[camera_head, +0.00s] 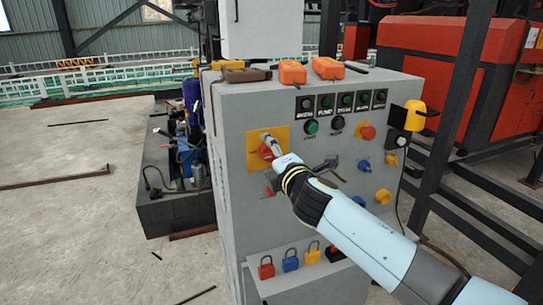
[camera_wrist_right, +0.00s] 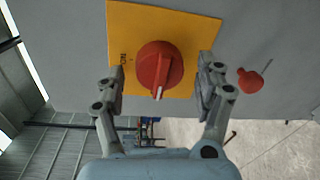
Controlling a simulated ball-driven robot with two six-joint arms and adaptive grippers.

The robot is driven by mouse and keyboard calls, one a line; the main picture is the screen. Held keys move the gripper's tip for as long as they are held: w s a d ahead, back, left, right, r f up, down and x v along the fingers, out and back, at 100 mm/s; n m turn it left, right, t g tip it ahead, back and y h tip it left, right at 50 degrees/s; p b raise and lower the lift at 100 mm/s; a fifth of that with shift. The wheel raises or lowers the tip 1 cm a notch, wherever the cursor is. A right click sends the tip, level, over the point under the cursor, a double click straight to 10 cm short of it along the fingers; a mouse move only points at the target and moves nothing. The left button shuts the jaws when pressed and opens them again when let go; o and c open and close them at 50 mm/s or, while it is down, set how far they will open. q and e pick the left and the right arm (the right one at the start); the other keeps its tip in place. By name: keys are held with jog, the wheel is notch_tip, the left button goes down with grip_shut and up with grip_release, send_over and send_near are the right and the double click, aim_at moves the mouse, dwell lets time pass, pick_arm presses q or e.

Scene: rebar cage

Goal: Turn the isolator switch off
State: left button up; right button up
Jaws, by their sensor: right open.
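The isolator switch is a red rotary knob (camera_wrist_right: 158,68) on a yellow plate (camera_wrist_right: 195,32), mounted on the grey cabinet's front. In the head view the red knob (camera_head: 268,150) is partly hidden by my gripper, on its yellow plate (camera_head: 255,137) at the upper left of the front panel. My right gripper (camera_head: 270,145) is at the knob. In the wrist view its fingers (camera_wrist_right: 160,88) are open on either side of the knob, with gaps showing between fingers and knob. The knob's ridge points down toward the gripper with a white mark at its end. My left gripper is not in view.
The grey cabinet (camera_head: 235,215) carries a row of black and green buttons (camera_head: 345,102), a red button (camera_head: 367,131) and several coloured padlocks (camera_head: 290,260) low down. Orange devices (camera_head: 292,72) lie on top. Dark steel posts stand at the right; open floor lies left.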

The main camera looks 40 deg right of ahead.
jog(key=v, duration=1.2)
jog(key=shift+d, duration=0.1)
